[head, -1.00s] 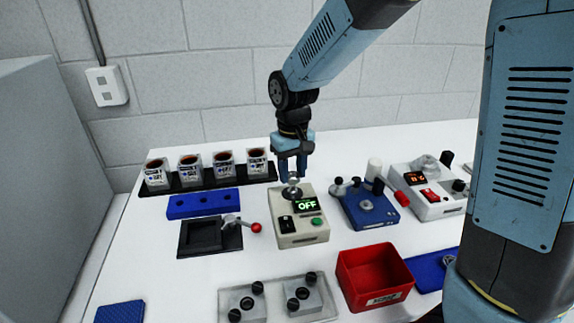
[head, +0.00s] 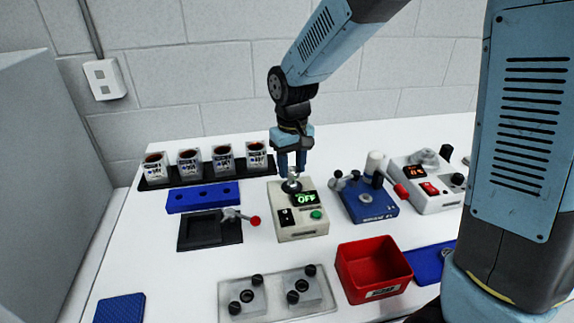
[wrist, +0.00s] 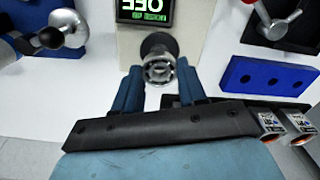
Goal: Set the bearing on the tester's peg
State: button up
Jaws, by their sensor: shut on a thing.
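The tester (head: 298,226) is a cream box with a green "OFF" display, a black switch and a green button. A dark round post, its peg (head: 291,187), stands at its back. My gripper (head: 291,170) points down just above it. In the wrist view the silver ring-shaped bearing (wrist: 159,70) sits between the fingertips of my gripper (wrist: 158,82), which is shut on it. The dark post (wrist: 158,43) shows right beside the bearing. I cannot tell whether the bearing touches the peg. In the head view the bearing is small and mostly hidden by the fingers.
A blue device (head: 372,207) with a white cylinder stands right of the tester. A red bin (head: 372,262) is in front. A black lever fixture (head: 205,233), a blue holed block (head: 203,197) and a rack of several cups (head: 258,178) lie left. Open table separates them.

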jog(key=shift+f, duration=0.7)
jog(key=shift+f, duration=0.35)
jog(key=shift+f, duration=0.2)
jog(key=o, duration=1.2)
jog(key=shift+c, duration=0.2)
jog(key=shift+o, duration=0.3)
jog(key=shift+o, duration=1.3)
jog(key=shift+w, duration=0.1)
